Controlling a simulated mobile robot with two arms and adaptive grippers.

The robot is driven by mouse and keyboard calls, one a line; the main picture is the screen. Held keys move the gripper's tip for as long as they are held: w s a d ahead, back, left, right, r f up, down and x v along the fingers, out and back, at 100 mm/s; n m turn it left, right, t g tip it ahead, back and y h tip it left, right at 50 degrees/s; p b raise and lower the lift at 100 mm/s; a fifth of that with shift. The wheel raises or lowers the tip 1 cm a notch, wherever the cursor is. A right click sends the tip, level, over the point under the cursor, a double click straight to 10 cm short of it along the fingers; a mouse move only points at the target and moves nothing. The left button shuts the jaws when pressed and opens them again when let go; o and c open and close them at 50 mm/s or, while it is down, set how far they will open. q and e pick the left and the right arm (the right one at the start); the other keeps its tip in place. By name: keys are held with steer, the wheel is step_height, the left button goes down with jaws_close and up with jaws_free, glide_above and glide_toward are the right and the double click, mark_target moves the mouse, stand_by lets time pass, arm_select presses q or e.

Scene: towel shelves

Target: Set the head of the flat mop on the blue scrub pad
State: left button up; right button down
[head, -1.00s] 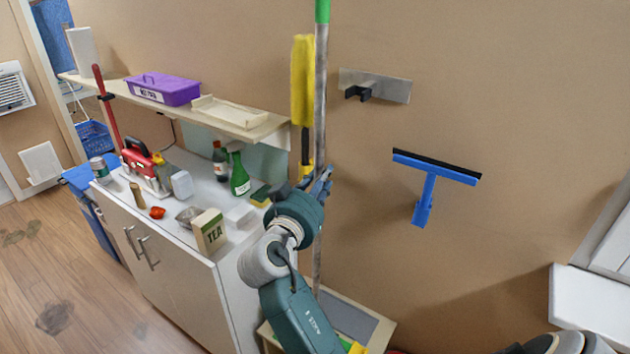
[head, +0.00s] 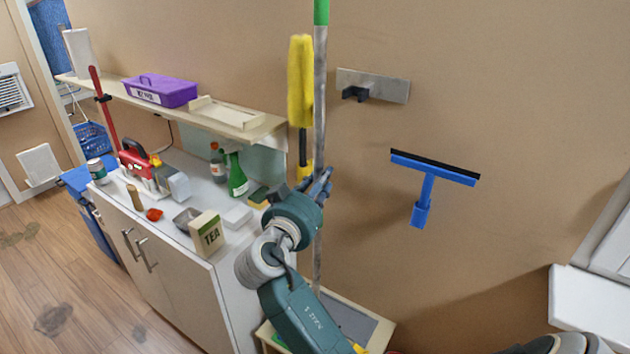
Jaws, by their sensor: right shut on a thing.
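The long grey pole with a green top end (head: 320,85) stands nearly upright in the middle of the head view, in front of the wall. I take it to be the flat mop's handle. My right gripper (head: 322,186) is shut on this pole around its middle. The pole's lower part runs down behind my arm, and the mop head is not visible. I cannot make out the blue scrub pad. My left gripper is not in view.
A blue squeegee (head: 428,180) and a metal holder (head: 373,86) hang on the wall to the right. A yellow duster (head: 301,80) is just left of the pole. A low wooden-edged stand (head: 378,333) is below. A cluttered counter (head: 200,258) is at left.

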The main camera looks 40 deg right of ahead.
steer(key=shift+r, duration=0.25)
steer(key=shift+b, duration=0.7)
stand_by(0.6)
steer(key=shift+s+f, duration=0.1)
steer(key=shift+f, duration=0.1)
steer(key=shift+f+b, duration=0.35)
steer(key=shift+b, duration=0.25)
steer(key=shift+f+b, duration=2)
steer(key=shift+b, duration=0.3)
stand_by(0.4)
